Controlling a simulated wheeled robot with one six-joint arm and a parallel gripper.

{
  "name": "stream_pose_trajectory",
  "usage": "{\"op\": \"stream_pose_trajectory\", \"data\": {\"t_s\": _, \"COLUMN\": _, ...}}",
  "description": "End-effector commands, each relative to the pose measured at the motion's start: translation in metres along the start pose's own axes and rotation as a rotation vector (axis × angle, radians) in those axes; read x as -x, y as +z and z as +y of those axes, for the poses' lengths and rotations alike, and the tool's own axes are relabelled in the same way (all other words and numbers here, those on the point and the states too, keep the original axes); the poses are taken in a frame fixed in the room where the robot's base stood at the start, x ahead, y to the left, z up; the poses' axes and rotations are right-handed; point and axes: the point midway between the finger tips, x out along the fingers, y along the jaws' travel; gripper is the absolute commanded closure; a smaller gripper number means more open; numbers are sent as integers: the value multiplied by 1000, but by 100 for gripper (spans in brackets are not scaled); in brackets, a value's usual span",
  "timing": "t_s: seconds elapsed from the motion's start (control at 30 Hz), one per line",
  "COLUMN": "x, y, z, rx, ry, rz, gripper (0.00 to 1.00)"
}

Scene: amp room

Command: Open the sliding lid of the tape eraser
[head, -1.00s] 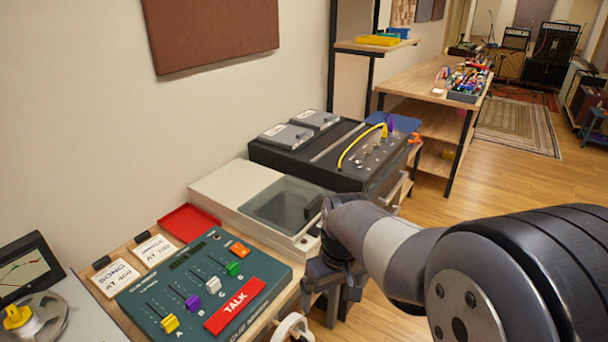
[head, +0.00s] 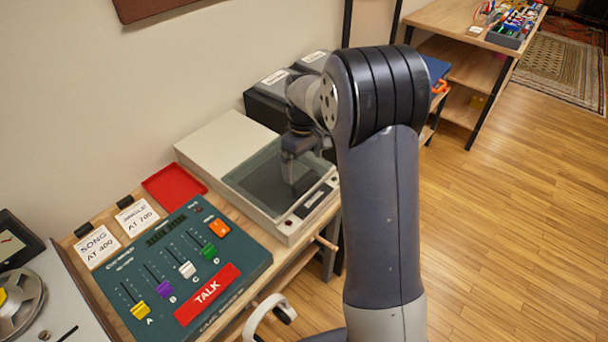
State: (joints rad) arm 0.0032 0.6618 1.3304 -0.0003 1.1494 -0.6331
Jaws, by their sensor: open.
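The tape eraser (head: 215,142) is a low cream box on the wooden bench in the head view. A dark see-through sliding lid (head: 255,187) with a grey frame covers its front right part. My gripper (head: 289,176) is open and points down over the lid, towards its right side. I cannot tell whether the fingertips touch the lid. My arm hides the eraser's back right corner.
A teal mixer panel (head: 185,262) with coloured sliders and a red tray (head: 174,186) lie to the left. A black unit (head: 262,108) stands behind the eraser. A wooden peg (head: 326,243) juts from the bench front. The floor at right is clear.

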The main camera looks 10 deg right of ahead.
Motion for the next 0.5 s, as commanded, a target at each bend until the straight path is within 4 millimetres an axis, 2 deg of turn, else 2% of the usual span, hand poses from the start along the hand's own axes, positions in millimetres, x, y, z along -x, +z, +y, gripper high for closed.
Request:
{"op": "stream_pose_trajectory", "data": {"t_s": 0.03, "x": -12, "y": 1, "z": -1, "rx": -1, "ry": -4, "rz": -5, "gripper": 0}}
{"op": "stream_pose_trajectory", "data": {"t_s": 0.2, "x": -42, "y": 1, "z": -1, "rx": -1, "ry": -3, "rz": -4, "gripper": 0}}
{"op": "stream_pose_trajectory", "data": {"t_s": 0.33, "x": -57, "y": 1, "z": 0, "rx": -1, "ry": -2, "rz": -2, "gripper": 0}}
{"op": "stream_pose_trajectory", "data": {"t_s": 0.5, "x": -65, "y": 1, "z": 0, "rx": -2, "ry": -1, "rz": 0, "gripper": 0}}
